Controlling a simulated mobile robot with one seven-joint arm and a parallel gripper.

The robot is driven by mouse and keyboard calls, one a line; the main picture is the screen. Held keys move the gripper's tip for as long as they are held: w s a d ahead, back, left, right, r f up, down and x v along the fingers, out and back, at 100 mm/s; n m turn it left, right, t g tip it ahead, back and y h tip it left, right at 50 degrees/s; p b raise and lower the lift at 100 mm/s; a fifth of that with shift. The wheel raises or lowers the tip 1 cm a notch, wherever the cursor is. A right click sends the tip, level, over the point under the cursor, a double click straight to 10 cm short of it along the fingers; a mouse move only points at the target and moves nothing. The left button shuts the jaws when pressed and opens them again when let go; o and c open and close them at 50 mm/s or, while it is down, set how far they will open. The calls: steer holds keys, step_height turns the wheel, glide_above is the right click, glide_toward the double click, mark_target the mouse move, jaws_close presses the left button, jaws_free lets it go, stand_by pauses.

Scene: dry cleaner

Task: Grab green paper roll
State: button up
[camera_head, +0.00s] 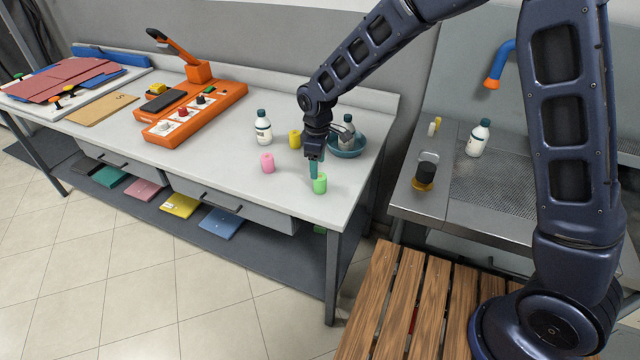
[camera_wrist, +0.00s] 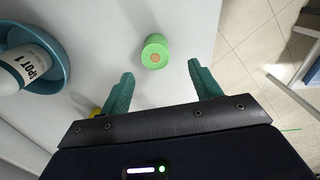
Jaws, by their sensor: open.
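The green paper roll (camera_head: 320,184) stands upright near the front right corner of the white table (camera_head: 225,168). My gripper (camera_head: 315,170) is open and empty, pointing down just beside the roll in the head view. In the wrist view the green roll (camera_wrist: 155,51) lies ahead of the open gripper (camera_wrist: 163,78), roughly in line with the gap between its two teal fingers. The fingers do not touch it. In the head view my finger slightly overlaps the roll's left side.
A pink roll (camera_head: 267,163) and a yellow roll (camera_head: 295,139) stand nearby. A white bottle (camera_head: 263,128) is behind them. A blue bowl (camera_head: 358,151) holding a bottle (camera_head: 347,136) is close behind my gripper. The table's front edge is close to the green roll.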

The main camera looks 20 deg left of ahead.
mark_target(319, 182)
steer(key=f, duration=0.8)
steer(key=shift+w+d+f, duration=0.15)
steer(key=shift+w+f, duration=0.1)
steer(key=shift+w, duration=0.1)
steer(key=c, duration=1.1)
